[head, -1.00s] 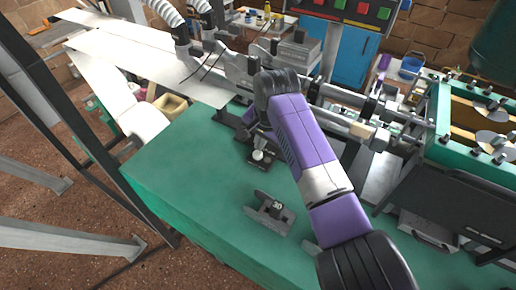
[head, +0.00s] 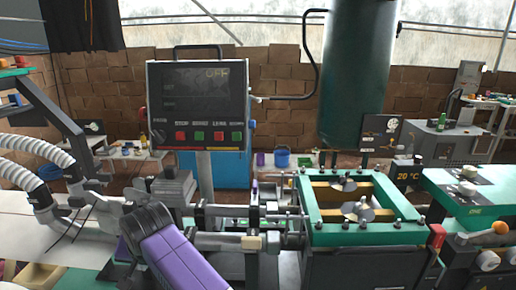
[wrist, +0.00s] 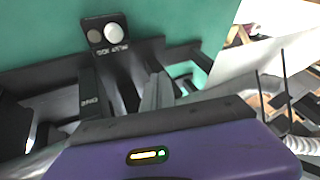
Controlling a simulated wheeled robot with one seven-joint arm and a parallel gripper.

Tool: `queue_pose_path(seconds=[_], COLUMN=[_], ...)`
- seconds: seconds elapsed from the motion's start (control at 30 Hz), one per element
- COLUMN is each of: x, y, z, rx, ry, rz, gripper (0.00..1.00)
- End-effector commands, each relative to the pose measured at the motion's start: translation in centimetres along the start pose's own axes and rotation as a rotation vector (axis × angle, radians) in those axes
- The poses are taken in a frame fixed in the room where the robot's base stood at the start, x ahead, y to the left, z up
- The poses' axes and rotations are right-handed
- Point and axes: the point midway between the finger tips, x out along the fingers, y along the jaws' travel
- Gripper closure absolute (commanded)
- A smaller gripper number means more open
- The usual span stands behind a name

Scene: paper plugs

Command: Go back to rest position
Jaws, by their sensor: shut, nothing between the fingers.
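My gripper (wrist: 157,88) shows in the wrist view as grey fingers beyond the purple wrist housing. The fingers are shut, with nothing seen between them.
A machine with a green frame (head: 372,238) is right of my arm. Ribbed white hoses (head: 30,147) and a pale sheet are at the left. A dark green tank (head: 357,70) stands behind.

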Motion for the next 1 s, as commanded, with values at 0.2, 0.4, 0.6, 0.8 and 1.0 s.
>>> queue_pose_path(seconds=[0.2, 0.4, 0.6, 0.8, 1.0], x=[-0.8, -1.2, -2.8, -5.6, -9.6], y=[-3.4, -2.5, 1.7, 7.8, 14.6], z=[-1.3, 0.1, 2.9, 6.5, 11.0], rx=[-0.135, -0.186, -0.196, -0.181, -0.162], ry=[0.219, 0.389, 0.587, 0.771, 0.927], rz=[-0.192, -0.303, -0.363, -0.348, -0.271], gripper=[1.0, 1.0, 1.0, 1.0, 1.0])
